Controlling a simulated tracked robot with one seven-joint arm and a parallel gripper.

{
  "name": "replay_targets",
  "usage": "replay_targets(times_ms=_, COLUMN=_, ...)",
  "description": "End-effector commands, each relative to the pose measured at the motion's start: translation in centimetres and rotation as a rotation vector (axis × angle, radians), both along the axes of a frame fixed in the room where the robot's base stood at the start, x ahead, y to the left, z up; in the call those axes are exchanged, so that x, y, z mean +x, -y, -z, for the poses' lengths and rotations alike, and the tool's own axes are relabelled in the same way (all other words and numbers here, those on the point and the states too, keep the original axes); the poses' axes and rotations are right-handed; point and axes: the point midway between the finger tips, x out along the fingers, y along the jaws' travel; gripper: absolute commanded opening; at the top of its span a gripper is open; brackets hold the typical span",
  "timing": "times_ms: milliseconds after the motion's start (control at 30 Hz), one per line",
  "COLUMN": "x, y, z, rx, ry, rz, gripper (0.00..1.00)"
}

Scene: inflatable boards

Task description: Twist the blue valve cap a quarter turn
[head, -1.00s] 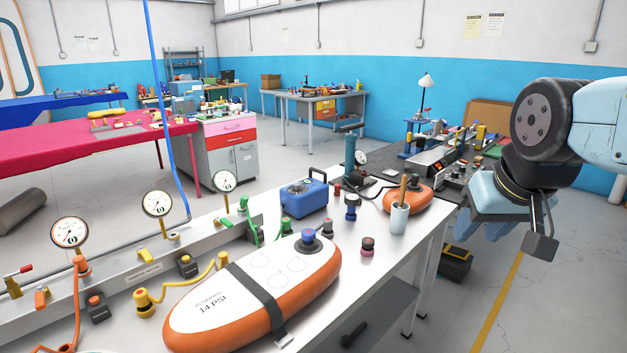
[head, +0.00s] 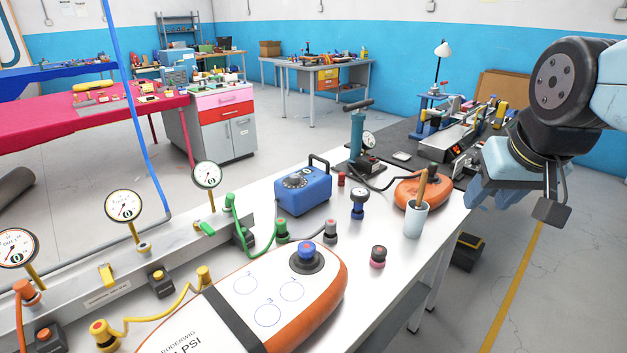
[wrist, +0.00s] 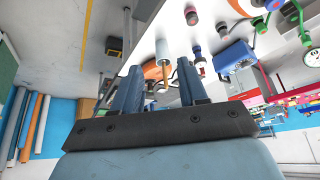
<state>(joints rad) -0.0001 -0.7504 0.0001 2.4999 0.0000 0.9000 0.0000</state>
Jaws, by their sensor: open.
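A white and orange inflatable board (head: 338,282) lies on the white bench in the head view, its lower end cut off by the frame. A blue cap with a red centre (head: 306,249) stands on a dark round base near the board's far end. My gripper (head: 492,192) is in the air at the right, beyond the bench edge and well apart from the cap. In the wrist view my gripper (wrist: 157,85) shows two blue fingers spread with nothing between them.
Gauges (head: 124,206) line the left rail.

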Motion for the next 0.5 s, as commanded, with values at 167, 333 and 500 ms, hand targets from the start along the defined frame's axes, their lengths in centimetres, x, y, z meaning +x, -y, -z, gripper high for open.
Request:
replay_targets(times_ms=167, x=0.0, y=0.0, z=0.01, rx=0.0, ry=0.0, rz=0.0, gripper=0.43)
replay_targets(times_ms=333, x=0.0, y=0.0, z=0.01, rx=0.0, ry=-0.001, rz=0.0, gripper=0.46)
replay_targets(times_ms=500, x=0.86, y=-0.76, z=-0.17, rx=-0.002, ry=-0.02, rz=-0.021, gripper=0.63)
